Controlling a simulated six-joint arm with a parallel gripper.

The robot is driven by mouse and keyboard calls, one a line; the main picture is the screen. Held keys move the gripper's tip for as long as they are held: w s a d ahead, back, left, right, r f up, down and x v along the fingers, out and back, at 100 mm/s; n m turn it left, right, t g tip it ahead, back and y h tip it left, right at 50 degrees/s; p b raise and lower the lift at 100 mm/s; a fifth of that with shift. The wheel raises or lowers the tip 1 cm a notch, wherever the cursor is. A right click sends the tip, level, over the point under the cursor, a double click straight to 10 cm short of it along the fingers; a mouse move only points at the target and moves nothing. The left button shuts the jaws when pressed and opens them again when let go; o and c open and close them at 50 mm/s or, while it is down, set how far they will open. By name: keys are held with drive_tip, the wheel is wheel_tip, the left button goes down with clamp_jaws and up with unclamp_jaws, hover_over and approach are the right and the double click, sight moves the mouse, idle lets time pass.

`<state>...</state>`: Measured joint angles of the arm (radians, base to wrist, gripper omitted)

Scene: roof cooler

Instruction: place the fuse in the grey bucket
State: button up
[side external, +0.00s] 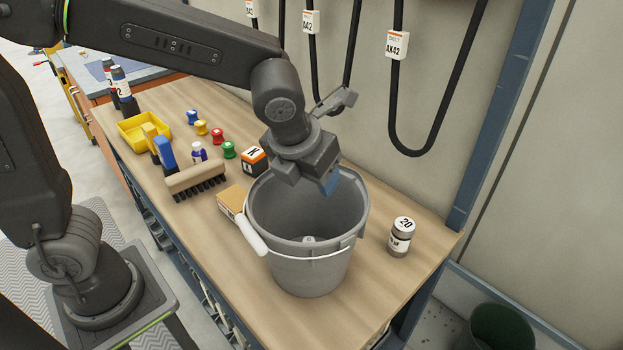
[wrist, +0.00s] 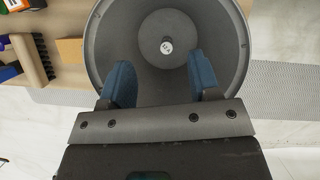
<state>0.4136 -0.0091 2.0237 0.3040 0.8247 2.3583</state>
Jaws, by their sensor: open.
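The grey bucket (side external: 312,275) stands upright on the wooden bench, its wire handle with a white grip hanging down on the left and front. A small pale cylinder with a white label, which looks like the fuse (side external: 308,240), is inside the bucket. In the wrist view the fuse (wrist: 167,46) is near the middle of the floor of the bucket (wrist: 228,30). My gripper (side external: 330,184) is over the bucket's mouth near the back rim. In the wrist view my gripper (wrist: 162,75) has its blue fingers wide apart, with nothing between them.
A capacitor can marked 20 (side external: 400,237) stands right of the bucket. A cardboard box (side external: 232,204), an orange and black box (side external: 254,160), a brush (side external: 196,180), coloured spools and a yellow bin (side external: 143,128) are to the left. Black belts hang on the wall behind.

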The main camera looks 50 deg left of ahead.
wheel_tip(320, 180, up, 6)
drive_tip(key=shift+f, duration=0.15)
drive_tip(key=s+a+f+n, duration=0.1)
drive_tip(key=s+a+n, duration=0.4)
drive_tip(key=n, duration=1.2)
drive_tip(key=s+a+f+n+t, duration=0.1)
drive_tip(key=s+a+n, duration=0.5)
drive_tip(key=n, duration=1)
drive_tip(key=s, duration=0.2)
drive_tip(key=shift+s+n+h, duration=0.3)
drive_tip(key=shift+n+h, duration=0.1)
